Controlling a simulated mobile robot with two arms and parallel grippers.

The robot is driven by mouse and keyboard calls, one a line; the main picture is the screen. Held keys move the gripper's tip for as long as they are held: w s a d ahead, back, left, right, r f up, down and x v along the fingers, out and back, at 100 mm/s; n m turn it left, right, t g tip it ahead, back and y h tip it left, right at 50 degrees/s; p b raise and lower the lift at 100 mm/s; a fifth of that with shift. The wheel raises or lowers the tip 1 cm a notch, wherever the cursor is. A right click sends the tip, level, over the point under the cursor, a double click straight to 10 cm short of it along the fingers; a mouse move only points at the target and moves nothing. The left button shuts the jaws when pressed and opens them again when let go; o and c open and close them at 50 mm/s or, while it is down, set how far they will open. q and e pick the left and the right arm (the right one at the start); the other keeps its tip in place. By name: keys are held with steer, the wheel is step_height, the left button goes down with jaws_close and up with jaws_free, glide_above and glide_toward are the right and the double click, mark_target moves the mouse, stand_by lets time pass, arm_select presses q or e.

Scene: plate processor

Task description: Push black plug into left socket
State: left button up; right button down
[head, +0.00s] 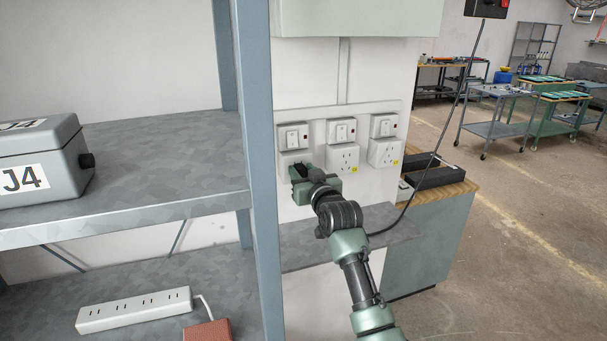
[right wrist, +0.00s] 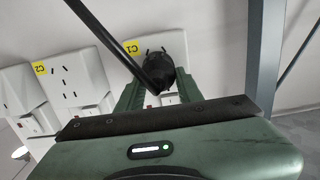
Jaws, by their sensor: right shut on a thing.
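The left socket (head: 287,158) is the leftmost of three white sockets on the wall panel, and my right gripper covers much of it in the head view. My right gripper (head: 297,172) is right in front of it. In the right wrist view, the gripper (right wrist: 159,88) is shut on the black plug (right wrist: 163,68), which sits between the fingers with its cable running to the upper left. The plug's front faces the white plate labelled C1. I cannot tell whether its pins are in the holes. My left gripper is not in view.
The middle socket (head: 344,158) and right socket (head: 384,152) are empty, with switches above. The black cable (head: 437,150) hangs on the right. A grey shelf (head: 150,165) and its blue-grey post (head: 259,150) stand close on the left. A narrow grey ledge (head: 300,249) lies below the sockets.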

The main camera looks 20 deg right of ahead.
steer(key=c, duration=0.9)
jaws_free()
steer(key=shift+o, duration=0.2)
